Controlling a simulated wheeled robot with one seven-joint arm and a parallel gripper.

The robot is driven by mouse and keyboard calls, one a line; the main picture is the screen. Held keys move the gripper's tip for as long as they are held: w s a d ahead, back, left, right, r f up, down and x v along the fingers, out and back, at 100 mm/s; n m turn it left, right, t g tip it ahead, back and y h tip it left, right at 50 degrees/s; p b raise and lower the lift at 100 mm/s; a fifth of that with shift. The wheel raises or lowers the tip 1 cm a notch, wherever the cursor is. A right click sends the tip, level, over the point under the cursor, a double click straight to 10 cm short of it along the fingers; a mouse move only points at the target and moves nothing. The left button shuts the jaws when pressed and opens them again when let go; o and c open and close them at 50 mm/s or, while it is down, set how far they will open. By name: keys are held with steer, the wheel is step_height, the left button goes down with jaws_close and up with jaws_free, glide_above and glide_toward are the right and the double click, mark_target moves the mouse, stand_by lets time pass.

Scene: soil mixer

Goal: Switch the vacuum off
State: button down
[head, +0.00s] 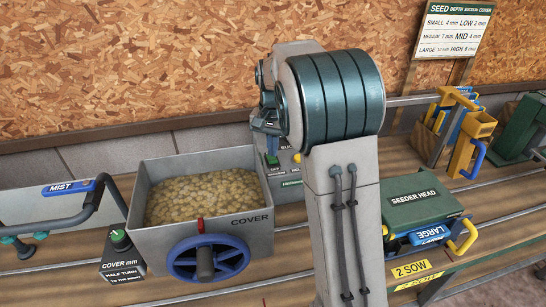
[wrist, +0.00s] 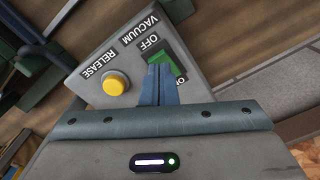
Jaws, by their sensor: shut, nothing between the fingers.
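The vacuum switch (wrist: 170,66) is a green rocker on a grey control box (wrist: 128,52). The box is lettered VACUUM, OFF and ON, and the OFF end is farther from my gripper's body in the wrist view. My gripper (wrist: 158,70) is shut and empty, its fingertips over or against the near side of the switch, hiding part of it. I cannot tell whether they touch, or which way the rocker is tipped. In the head view the green switch (head: 272,160) shows just below my gripper (head: 270,125), and my arm hides part of the box.
A yellow RELEASE button (wrist: 116,83) sits beside the switch. In the head view a grey COVER hopper (head: 250,222) full of pale granules stands left of the box. A green SEEDER HEAD unit (head: 425,197) stands at right. The board wall (head: 150,60) rises behind.

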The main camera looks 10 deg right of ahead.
mark_target(273, 160)
steer(key=shift+f+b, duration=0.65)
steer(key=shift+f, duration=0.35)
stand_by(0.4)
steer(key=shift+r+p, duration=2.95)
steer(key=shift+r, duration=0.65)
